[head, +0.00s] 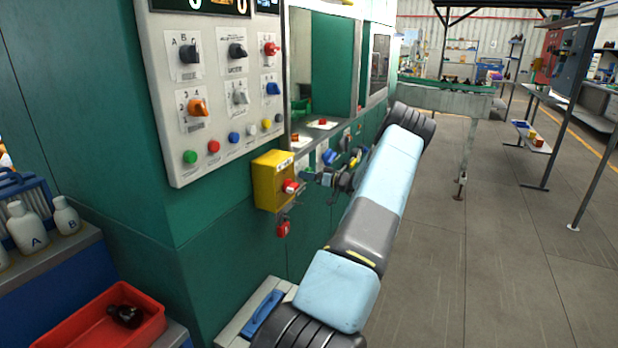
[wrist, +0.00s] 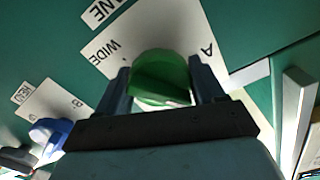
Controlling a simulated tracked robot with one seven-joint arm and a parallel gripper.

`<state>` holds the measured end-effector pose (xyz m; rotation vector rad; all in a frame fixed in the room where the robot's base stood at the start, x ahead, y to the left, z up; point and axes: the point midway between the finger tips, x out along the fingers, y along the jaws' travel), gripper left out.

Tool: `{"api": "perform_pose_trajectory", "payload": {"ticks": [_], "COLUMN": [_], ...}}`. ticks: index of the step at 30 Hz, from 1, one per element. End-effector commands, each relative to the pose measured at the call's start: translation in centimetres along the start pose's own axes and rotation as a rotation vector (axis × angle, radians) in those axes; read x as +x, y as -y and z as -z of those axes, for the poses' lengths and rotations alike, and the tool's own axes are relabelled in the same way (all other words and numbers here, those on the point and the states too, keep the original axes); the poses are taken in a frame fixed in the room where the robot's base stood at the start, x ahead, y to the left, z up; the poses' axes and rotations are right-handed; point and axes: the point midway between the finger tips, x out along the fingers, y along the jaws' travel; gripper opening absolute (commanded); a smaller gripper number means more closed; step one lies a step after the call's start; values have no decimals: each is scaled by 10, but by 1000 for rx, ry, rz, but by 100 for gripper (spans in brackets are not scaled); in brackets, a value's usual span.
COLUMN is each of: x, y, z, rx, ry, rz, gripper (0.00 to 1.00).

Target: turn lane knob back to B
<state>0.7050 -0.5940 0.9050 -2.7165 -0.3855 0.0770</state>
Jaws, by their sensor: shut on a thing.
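The lane knob (wrist: 160,75) is green and sits on a white plate (wrist: 160,32) in the wrist view. Printing reading "WIDE" shows on the plate's left and an "A" on its right. A label cut off to "ANE" is beside it. My gripper (wrist: 159,82) is shut on the knob, one finger on each side. The gripper body hides the plate's lower part, and no B mark shows on the visible part. I cannot tell which mark the knob points at.
A blue knob (wrist: 50,133) and a dark knob (wrist: 16,158) are left of my gripper. A pale upright bar (wrist: 295,115) is at right. In the head view a yellow box (head: 268,180) with a red knob juts out near my gripper. Open floor (head: 480,270) lies right.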

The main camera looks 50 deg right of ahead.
Motion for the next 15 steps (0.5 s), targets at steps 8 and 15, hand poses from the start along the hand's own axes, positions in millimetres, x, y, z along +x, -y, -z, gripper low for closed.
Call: {"api": "perform_pose_trajectory", "payload": {"ticks": [8, 15], "x": [-3, -4], "y": [-2, -2], "z": [-9, -9], "rx": [-133, -187], "ry": [11, 11], "rz": [-3, -3], "gripper": [38, 38]}}
